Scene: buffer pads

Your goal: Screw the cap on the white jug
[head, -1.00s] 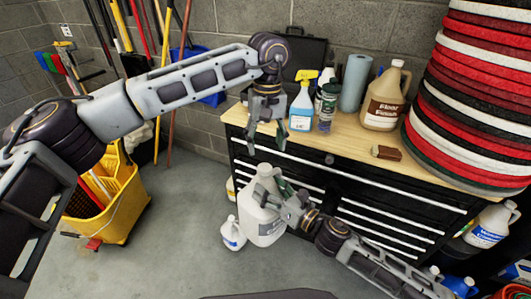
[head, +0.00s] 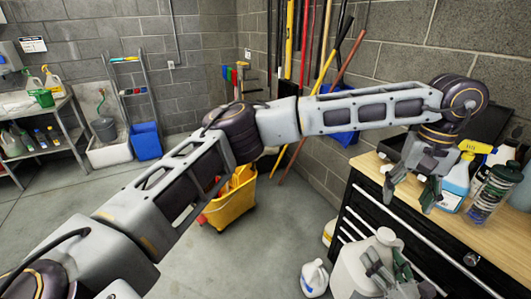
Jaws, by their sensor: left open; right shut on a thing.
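The white jug (head: 350,270) is upright in front of the black drawer cabinet, at the lower edge of the head view. My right gripper (head: 388,270) is shut on the jug near its handle, and the fingers hide part of that side. The jug's top faces up; I cannot tell whether a cap is on it. I see no separate cap. My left gripper (head: 411,190) is open and empty, pointing down over the left end of the wooden worktop, above and right of the jug.
The wooden worktop (head: 372,168) holds a blue spray bottle (head: 456,184) and a dark green-labelled bottle (head: 490,195) close to my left gripper. A small white bottle (head: 314,279) stands on the floor left of the jug. A yellow mop bucket (head: 232,207) is further left. Open floor lies between.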

